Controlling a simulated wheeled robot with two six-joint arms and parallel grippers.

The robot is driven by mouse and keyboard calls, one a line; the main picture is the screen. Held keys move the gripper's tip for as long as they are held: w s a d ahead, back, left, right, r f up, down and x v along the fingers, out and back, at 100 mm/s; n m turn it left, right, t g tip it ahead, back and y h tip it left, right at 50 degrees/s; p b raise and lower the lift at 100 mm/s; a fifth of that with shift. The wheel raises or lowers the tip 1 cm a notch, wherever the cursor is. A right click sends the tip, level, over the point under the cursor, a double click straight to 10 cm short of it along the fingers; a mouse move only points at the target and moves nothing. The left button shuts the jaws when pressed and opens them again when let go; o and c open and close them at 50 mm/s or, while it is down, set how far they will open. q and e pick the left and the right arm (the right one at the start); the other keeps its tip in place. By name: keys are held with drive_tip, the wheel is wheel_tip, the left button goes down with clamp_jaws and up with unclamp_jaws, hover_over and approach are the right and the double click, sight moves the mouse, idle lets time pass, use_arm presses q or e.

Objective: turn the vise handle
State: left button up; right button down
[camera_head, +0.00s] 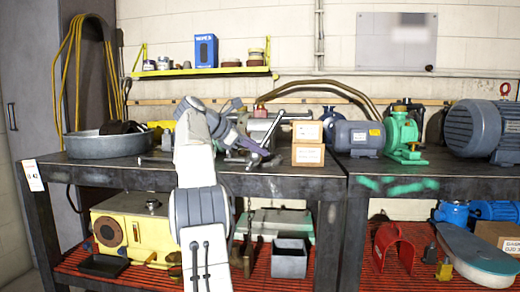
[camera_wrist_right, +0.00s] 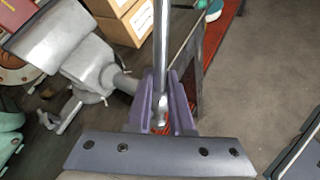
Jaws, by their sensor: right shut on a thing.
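The grey metal vise (camera_head: 262,128) stands on the dark workbench, partly hidden behind my right arm and gripper. It also shows in the right wrist view (camera_wrist_right: 75,45), at the upper left. The vise handle, a thin shiny rod (camera_wrist_right: 163,45), runs down the right wrist view between the two purple fingers. My right gripper (camera_wrist_right: 162,108) is shut on this rod near its lower end. In the head view my right gripper (camera_head: 258,152) is at the front of the vise, by the bench's front edge. My left gripper is in neither view.
Two stacked cardboard boxes (camera_head: 308,145) stand just right of the vise. A grey round pan (camera_head: 105,145) is at the bench's left. A blue-grey motor (camera_head: 358,137) and a green pump (camera_head: 402,137) stand farther right. A yellow shelf (camera_head: 203,72) hangs on the wall behind.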

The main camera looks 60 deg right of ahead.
drive_tip(key=shift+a+f+y, duration=0.3)
drive_tip(key=shift+a+f, duration=0.05)
drive_tip(key=shift+f, duration=0.2)
drive_tip(key=c, duration=1.2)
unclamp_jaws()
drive_tip(key=o, duration=0.4)
drive_tip(key=shift+s+a+r, duration=0.1)
drive_tip(key=shift+c, duration=0.2)
